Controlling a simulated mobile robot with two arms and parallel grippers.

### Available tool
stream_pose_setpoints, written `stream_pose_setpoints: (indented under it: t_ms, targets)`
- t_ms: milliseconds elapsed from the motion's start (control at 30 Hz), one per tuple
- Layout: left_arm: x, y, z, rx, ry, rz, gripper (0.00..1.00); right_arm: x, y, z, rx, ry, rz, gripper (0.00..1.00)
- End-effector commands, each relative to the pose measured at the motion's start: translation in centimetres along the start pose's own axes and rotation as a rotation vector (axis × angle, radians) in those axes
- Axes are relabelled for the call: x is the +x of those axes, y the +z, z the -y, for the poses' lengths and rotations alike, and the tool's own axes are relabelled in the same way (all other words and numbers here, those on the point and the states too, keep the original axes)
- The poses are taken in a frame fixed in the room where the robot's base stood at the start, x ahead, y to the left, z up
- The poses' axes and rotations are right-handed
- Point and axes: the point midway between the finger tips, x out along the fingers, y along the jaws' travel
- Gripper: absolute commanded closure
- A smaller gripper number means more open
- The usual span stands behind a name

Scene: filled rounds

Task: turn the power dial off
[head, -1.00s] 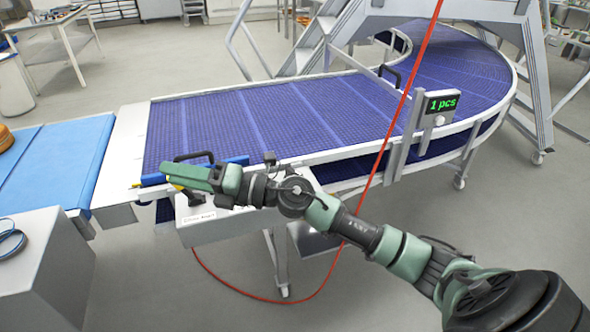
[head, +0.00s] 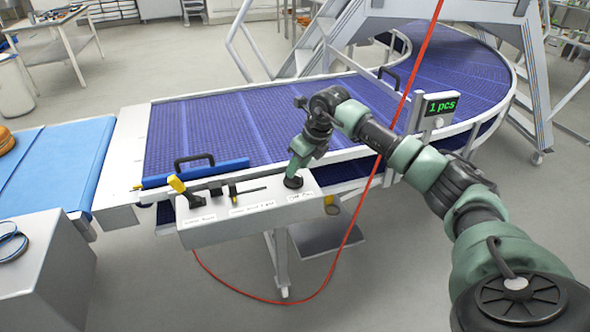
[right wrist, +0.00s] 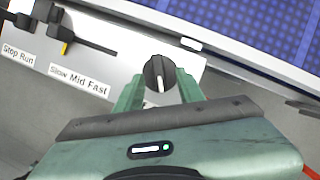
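The power dial is a round black knob (right wrist: 159,70) with a white pointer line, at the right end of the pale control box (head: 240,222). In the right wrist view the line points toward my gripper. In the head view the dial (head: 293,182) shows just under my right gripper (head: 294,173). My right gripper (right wrist: 158,95) is pointed down at the dial with its fingers apart, one to each side of it. I cannot tell whether the fingers touch it. My left gripper is not in view.
The box also carries a yellow-handled lever (head: 177,184) by a "Stop Run" label (right wrist: 18,55) and a black slider (head: 233,191) by "Slow Mid Fast" (right wrist: 78,80). A blue conveyor (head: 240,120) lies behind. A red cable (head: 385,145) hangs nearby. A display (head: 441,106) reads "1 pcs".

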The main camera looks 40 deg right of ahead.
Motion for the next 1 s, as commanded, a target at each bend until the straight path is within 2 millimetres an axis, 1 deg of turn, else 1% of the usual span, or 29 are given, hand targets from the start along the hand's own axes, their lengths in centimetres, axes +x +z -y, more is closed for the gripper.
stream_pose_setpoints:
  t_ms: [100, 200, 333, 533, 567, 600, 667, 700, 1000]
  targets:
    - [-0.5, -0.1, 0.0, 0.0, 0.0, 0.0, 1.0, 1.6, 0.0, -0.1, 0.0, 0.003, -0.001, 0.62]
    - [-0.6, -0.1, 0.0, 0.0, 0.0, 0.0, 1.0, 2.6, 0.0, -0.1, 0.0, 0.002, -0.001, 0.62]
    - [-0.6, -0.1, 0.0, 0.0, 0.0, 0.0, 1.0, 3.0, 0.0, -0.1, -0.001, 0.002, 0.001, 0.62]
    - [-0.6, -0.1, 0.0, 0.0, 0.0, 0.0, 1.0, 3.1, 0.0, -0.1, -0.001, 0.002, 0.001, 0.62]
    - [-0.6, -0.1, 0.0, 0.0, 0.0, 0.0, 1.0, 3.1, 0.0, -0.1, -0.002, 0.002, 0.001, 0.67]
    - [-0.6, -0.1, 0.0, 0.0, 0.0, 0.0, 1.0, 3.1, 0.0, -0.1, -0.001, 0.002, 0.001, 0.79]
    - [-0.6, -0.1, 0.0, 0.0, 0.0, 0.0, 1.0, 3.1, 0.0, -0.1, -0.002, 0.002, 0.001, 0.95]
    - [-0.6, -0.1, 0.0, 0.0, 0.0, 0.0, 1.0, 3.1, 0.0, -0.1, -0.001, 0.002, 0.001, 1.0]
    - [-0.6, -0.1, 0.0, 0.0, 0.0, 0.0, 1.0, 3.0, 0.0, -0.1, 0.013, -0.004, 0.002, 1.0]
